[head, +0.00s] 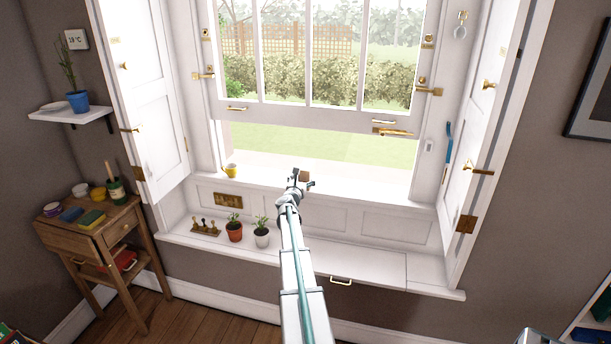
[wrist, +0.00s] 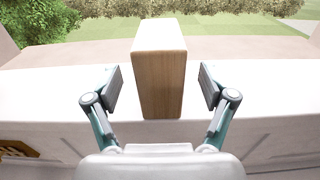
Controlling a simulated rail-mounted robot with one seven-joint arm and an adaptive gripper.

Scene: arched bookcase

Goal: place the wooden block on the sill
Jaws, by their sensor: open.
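The wooden block (wrist: 160,75) is light brown and stands upright between my fingers in the wrist view. It appears to rest on the white sill (wrist: 50,85), close to its front edge. In the head view the block (head: 304,175) is a small brown shape at my gripper's tip, partly hidden by it. My gripper (wrist: 160,88) is open around the block, with a visible gap on each side. In the head view my gripper (head: 301,183) is at the front of the sill (head: 350,184). The block's lower contact is hard to make out.
The sash window (head: 310,112) is raised above the sill. A yellow mug (head: 231,170) stands on the sill to the left. The sill to the right of the block is clear.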

